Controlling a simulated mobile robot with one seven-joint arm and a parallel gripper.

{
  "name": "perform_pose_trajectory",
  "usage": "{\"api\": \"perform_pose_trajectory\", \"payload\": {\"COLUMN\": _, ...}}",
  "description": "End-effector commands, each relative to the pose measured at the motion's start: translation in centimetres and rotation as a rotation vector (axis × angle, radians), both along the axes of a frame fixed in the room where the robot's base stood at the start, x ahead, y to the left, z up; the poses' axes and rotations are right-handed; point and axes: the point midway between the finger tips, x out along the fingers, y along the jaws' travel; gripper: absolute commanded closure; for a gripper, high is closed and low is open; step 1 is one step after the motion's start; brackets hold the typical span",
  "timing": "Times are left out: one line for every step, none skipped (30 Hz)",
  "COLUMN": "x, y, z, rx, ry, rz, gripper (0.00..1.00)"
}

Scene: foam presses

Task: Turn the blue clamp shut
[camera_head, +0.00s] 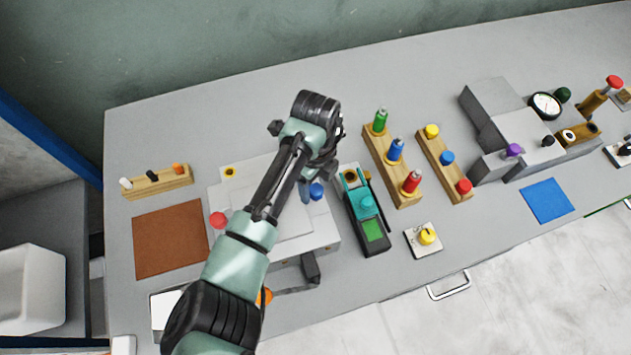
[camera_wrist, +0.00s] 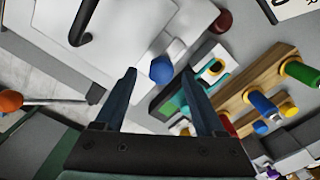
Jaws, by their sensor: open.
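The blue clamp shows as a round blue knob (camera_head: 316,191) on the right side of the pale grey press plate (camera_head: 318,235). In the wrist view the blue knob (camera_wrist: 162,69) appears between my two fingertips. My gripper (camera_wrist: 160,72) is open, with one finger to each side of the knob in that picture. I cannot tell whether the fingers are level with it or still above it, and no contact is visible. My arm hides much of the plate in the head view, and the rest of the clamp is hard to make out.
A teal handheld device (camera_head: 366,208) lies close to the right of the plate. Wooden racks with coloured handles (camera_head: 412,182) stand beyond it. A red knob (camera_head: 218,220) sits on the plate's left side, and an orange knob (camera_wrist: 10,100) is near the front. The brown mat (camera_head: 170,238) is bare.

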Motion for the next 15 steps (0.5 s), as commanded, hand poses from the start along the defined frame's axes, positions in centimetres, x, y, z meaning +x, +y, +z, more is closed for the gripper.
{"api": "perform_pose_trajectory", "payload": {"x": 0.0, "y": 0.0, "z": -0.6, "rx": 0.000, "ry": 0.002, "rz": 0.000, "gripper": 0.28}}
{"api": "perform_pose_trajectory", "payload": {"x": 0.0, "y": 0.0, "z": -0.9, "rx": 0.000, "ry": 0.002, "rz": 0.000, "gripper": 0.28}}
{"api": "perform_pose_trajectory", "payload": {"x": 0.0, "y": 0.0, "z": -1.3, "rx": 0.001, "ry": 0.001, "rz": -0.001, "gripper": 0.28}}
{"api": "perform_pose_trajectory", "payload": {"x": 0.0, "y": 0.0, "z": -1.5, "rx": 0.001, "ry": 0.001, "rz": -0.001, "gripper": 0.28}}
{"api": "perform_pose_trajectory", "payload": {"x": 0.0, "y": 0.0, "z": -1.7, "rx": 0.001, "ry": 0.001, "rz": -0.001, "gripper": 0.28}}
{"api": "perform_pose_trajectory", "payload": {"x": 0.0, "y": 0.0, "z": -1.9, "rx": -0.001, "ry": -0.001, "rz": -0.002, "gripper": 0.28}}
{"api": "perform_pose_trajectory", "payload": {"x": 0.0, "y": 0.0, "z": -2.0, "rx": 0.000, "ry": -0.001, "rz": -0.002, "gripper": 0.28}}
{"api": "perform_pose_trajectory", "payload": {"x": 0.0, "y": 0.0, "z": -2.1, "rx": 0.000, "ry": -0.001, "rz": -0.002, "gripper": 0.28}}
{"api": "perform_pose_trajectory", "payload": {"x": 0.0, "y": 0.0, "z": -2.2, "rx": 0.000, "ry": -0.001, "rz": -0.002, "gripper": 0.28}}
{"api": "perform_pose_trajectory", "payload": {"x": 0.0, "y": 0.0, "z": -2.2, "rx": 0.000, "ry": -0.001, "rz": -0.002, "gripper": 0.28}}
{"api": "perform_pose_trajectory", "payload": {"x": 0.0, "y": 0.0, "z": -2.2, "rx": 0.000, "ry": -0.001, "rz": -0.002, "gripper": 0.28}}
{"api": "perform_pose_trajectory", "payload": {"x": 0.0, "y": -0.1, "z": -2.3, "rx": 0.000, "ry": -0.001, "rz": -0.002, "gripper": 0.28}}
{"api": "perform_pose_trajectory", "payload": {"x": 0.1, "y": 0.0, "z": -2.2, "rx": 0.000, "ry": -0.001, "rz": -0.002, "gripper": 0.28}}
{"api": "perform_pose_trajectory", "payload": {"x": 0.0, "y": -0.1, "z": -2.2, "rx": 0.000, "ry": -0.001, "rz": -0.002, "gripper": 0.28}}
{"api": "perform_pose_trajectory", "payload": {"x": 0.0, "y": -0.1, "z": -2.2, "rx": 0.000, "ry": -0.001, "rz": -0.002, "gripper": 0.28}}
